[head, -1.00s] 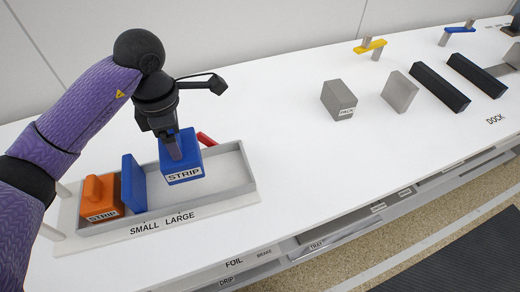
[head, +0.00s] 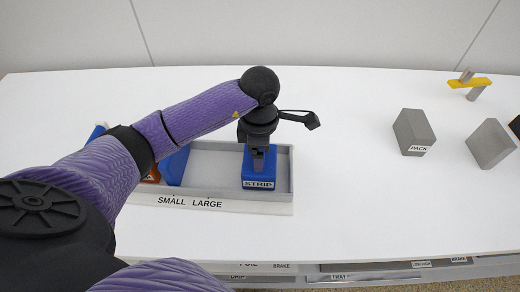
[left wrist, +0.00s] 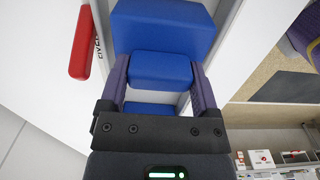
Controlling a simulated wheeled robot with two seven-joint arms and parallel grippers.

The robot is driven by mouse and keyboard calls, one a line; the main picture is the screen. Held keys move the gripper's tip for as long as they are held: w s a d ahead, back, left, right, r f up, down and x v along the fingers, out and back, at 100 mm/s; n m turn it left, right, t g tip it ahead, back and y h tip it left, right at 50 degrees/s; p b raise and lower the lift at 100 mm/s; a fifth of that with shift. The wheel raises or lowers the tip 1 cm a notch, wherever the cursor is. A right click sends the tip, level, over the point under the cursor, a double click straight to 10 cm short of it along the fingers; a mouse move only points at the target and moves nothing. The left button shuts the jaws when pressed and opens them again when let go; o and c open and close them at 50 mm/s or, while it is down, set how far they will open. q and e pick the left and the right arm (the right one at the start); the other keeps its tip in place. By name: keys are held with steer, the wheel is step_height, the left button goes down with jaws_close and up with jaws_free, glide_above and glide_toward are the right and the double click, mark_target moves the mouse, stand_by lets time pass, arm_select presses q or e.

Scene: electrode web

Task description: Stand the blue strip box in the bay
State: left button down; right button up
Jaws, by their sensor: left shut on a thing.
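The blue strip box (head: 257,184), labelled STRIP, is upright at the right end of the grey tray (head: 215,191), whose front is marked SMALL and LARGE. My left gripper (head: 258,160) is shut on the box's top from above. Whether the box touches the tray floor, I cannot tell. In the left wrist view the blue box (left wrist: 163,28) shows between and beyond the fingers (left wrist: 160,85). An orange box (head: 151,175) is mostly hidden behind my left arm. My right gripper is not in view.
A red piece (left wrist: 81,42) lies beside the tray in the left wrist view. A grey PACK block (head: 413,133), a grey plate (head: 490,144) and a yellow bar on posts (head: 469,83) stand at the right. The table between tray and PACK block is clear.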

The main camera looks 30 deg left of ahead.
arm_select(q)
steer(key=shift+f, duration=0.2)
steer(key=shift+c, duration=0.2)
jaws_free()
steer(key=shift+o, duration=0.2)
steer(key=shift+r, duration=0.1)
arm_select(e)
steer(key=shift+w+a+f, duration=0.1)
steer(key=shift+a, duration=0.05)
arm_select(q)
steer(key=shift+r, duration=0.1)
step_height(320, 180, up, 12)
steer(key=p, duration=0.3)
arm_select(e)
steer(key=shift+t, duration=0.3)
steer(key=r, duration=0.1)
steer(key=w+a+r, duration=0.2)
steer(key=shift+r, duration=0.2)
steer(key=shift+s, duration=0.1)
